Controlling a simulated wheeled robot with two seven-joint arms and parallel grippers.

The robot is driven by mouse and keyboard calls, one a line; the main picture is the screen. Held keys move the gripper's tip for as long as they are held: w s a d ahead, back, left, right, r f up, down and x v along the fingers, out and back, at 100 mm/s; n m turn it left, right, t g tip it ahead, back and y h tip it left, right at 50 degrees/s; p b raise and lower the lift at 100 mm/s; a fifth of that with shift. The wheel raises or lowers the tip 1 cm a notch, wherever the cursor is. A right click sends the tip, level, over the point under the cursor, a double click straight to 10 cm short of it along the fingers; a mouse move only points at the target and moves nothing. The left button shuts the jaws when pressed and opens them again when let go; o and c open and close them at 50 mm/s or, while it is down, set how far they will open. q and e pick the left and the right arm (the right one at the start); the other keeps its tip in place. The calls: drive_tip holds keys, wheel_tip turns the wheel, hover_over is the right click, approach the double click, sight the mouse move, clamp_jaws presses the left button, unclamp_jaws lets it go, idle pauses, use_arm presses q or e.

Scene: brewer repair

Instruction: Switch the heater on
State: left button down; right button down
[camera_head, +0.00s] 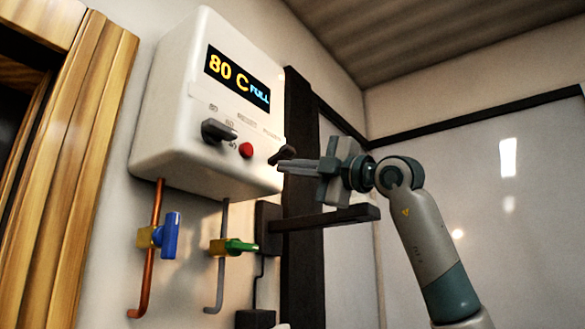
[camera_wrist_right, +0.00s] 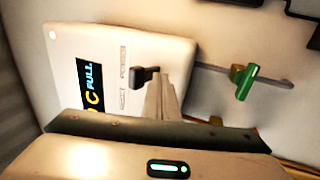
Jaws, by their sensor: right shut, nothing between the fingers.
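The heater (camera_head: 180,110) is a white wall box with a lit display (camera_head: 237,77) reading 80 C FULL. Its front has a dark knob (camera_head: 218,131), a red round button or lamp (camera_head: 246,150) and a dark switch (camera_head: 282,154) near the right edge. My right gripper (camera_head: 283,167) is shut and empty, its tips close to this switch. In the right wrist view the switch (camera_wrist_right: 143,76) shows just left of the fingertips (camera_wrist_right: 160,80); I cannot tell if they touch. The fingers hide part of the panel there. My left gripper is not in view.
Below the heater are a copper pipe with a blue-handled valve (camera_head: 170,236) and a grey pipe with a green-handled valve (camera_head: 240,246). A dark bracket arm (camera_head: 325,219) juts out below my right gripper. A wooden frame (camera_head: 80,150) stands at left.

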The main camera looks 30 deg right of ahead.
drive_tip(key=b+v, duration=0.2)
drive_tip(key=v, duration=0.1)
drive_tip(key=shift+f, duration=0.1)
idle(0.3)
drive_tip(key=shift+s+d, duration=0.1)
drive_tip(key=shift+s, duration=0.1)
drive_tip(key=s+d+b, duration=0.2)
drive_tip(key=s, duration=0.4)
drive_tip(key=shift+d, duration=0.3)
idle(0.3)
idle(0.6)
